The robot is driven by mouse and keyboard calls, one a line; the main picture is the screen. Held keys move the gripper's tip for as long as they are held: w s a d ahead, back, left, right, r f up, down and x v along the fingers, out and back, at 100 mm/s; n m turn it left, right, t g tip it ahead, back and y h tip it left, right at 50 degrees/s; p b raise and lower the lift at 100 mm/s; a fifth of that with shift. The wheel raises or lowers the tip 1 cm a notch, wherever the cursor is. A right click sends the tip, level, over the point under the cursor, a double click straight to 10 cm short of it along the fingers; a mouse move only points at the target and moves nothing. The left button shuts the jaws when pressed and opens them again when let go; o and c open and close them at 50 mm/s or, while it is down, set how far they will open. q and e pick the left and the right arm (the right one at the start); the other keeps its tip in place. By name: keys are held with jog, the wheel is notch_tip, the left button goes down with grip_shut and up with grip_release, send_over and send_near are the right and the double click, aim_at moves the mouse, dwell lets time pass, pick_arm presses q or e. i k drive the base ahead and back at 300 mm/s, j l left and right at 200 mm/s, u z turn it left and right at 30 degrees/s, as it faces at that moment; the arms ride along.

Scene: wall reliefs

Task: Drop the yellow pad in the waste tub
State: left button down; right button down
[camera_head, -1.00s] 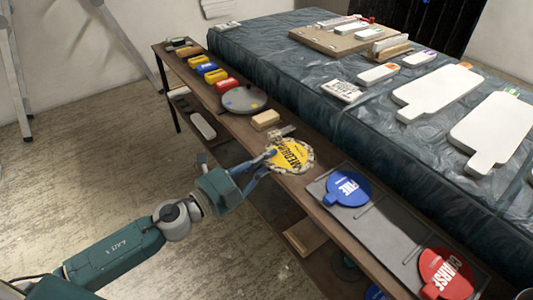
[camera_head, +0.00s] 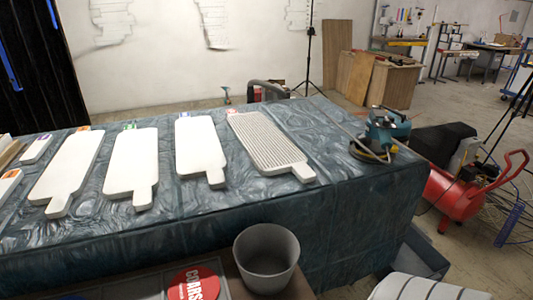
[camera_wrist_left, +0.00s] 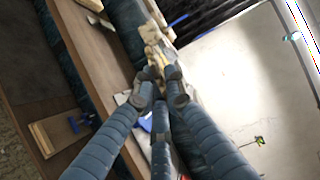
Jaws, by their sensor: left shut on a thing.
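The waste tub (camera_head: 266,258) is a grey, round, open-topped bucket at the near edge of the head view. It stands upright on the bench, right of the red pad (camera_head: 196,285), and the visible part of its inside looks empty. In the left wrist view my left gripper (camera_wrist_left: 160,76) is shut on the yellow pad (camera_wrist_left: 153,36). The pad shows only as a narrow, pale, rough-edged strip beyond the fingertips. The head view shows neither this gripper nor the yellow pad. My right gripper is in neither current view.
A table under dark plastic sheeting (camera_head: 340,212) runs behind the tub. It carries several white paddle-shaped reliefs (camera_head: 200,150) and a teal tool (camera_head: 388,128). A red compressor (camera_head: 455,195) stands on the floor at right. A white ribbed object (camera_head: 420,288) is at lower right.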

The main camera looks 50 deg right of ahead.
aim_at(264, 265)
jog(key=l+z, duration=0.15)
jog(key=z, duration=1.3)
